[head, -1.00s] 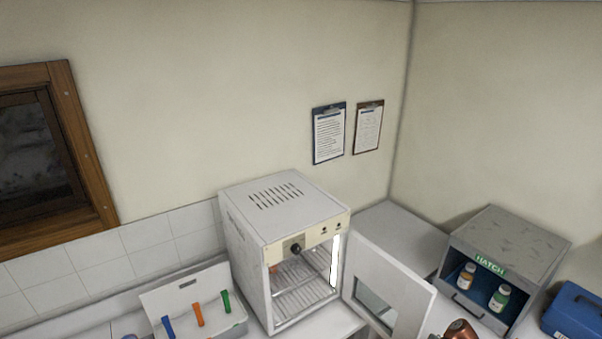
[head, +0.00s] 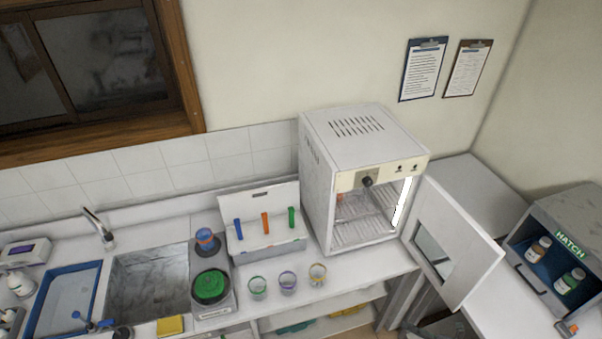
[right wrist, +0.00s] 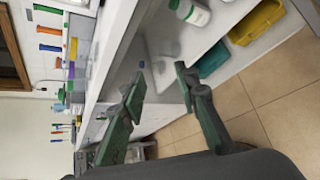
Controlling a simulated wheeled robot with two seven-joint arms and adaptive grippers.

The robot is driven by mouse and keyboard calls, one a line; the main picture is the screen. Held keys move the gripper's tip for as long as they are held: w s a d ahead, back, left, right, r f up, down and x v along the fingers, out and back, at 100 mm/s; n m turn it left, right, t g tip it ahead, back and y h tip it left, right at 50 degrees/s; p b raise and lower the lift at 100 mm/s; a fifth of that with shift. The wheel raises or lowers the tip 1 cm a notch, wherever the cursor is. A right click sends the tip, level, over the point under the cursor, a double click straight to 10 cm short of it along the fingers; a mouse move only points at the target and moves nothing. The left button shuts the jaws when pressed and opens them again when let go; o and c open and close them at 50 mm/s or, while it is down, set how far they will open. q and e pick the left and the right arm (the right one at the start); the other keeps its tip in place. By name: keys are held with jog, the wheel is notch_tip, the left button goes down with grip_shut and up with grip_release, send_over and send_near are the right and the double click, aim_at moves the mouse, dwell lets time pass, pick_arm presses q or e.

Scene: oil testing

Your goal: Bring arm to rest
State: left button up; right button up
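My right gripper (right wrist: 160,82) shows in the right wrist view, its two dark green fingers apart with nothing between them. It points toward a shelf under the counter, and the floor lies to its right. In the head view a dark shape at the bottom edge, below the open oven door, may be part of my right arm; its fingers cannot be made out there. My left gripper is not in view.
The white oven (head: 365,150) has its door (head: 455,240) swung open. Cups (head: 288,282) stand on the counter near a test-tube box (head: 265,240). The hatch box (head: 560,240) holds two bottles. A yellow bin (right wrist: 258,22) is on the lower shelf.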

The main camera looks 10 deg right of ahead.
jog(key=s+d+f+m+g+h, duration=0.1)
jog(key=s+d+f+m+h, duration=0.45)
jog(key=d+m, duration=0.35)
jog(key=s+d+f+m+g+h, duration=0.2)
jog(key=s+d+f+m+h, duration=0.25)
jog(key=s+d+m, duration=0.4)
jog(key=s+d+f+m+g+h, duration=0.1)
jog(key=s+d+f+m+g, duration=0.15)
jog(key=s+d+m, duration=0.45)
jog(key=s+d+f+m+g+h, duration=0.2)
jog(key=s+d+m+g, duration=0.1)
jog(key=s, duration=0.7)
jog(key=s+a+f+m+y, duration=0.15)
jog(key=a+f, duration=0.35)
jog(key=a, duration=1)
jog(key=a+f+y, duration=0.2)
jog(key=a+f, duration=0.3)
jog(key=a, duration=0.9)
jog(key=s+a+f+m+y, duration=0.15)
jog(key=a+f, duration=0.45)
jog(key=a, duration=0.9)
notch_tip(320, 180, down, 22)
jog(key=s+g+b, duration=0.1)
jog(key=b, duration=2.1)
jog(key=shift+y, duration=0.3)
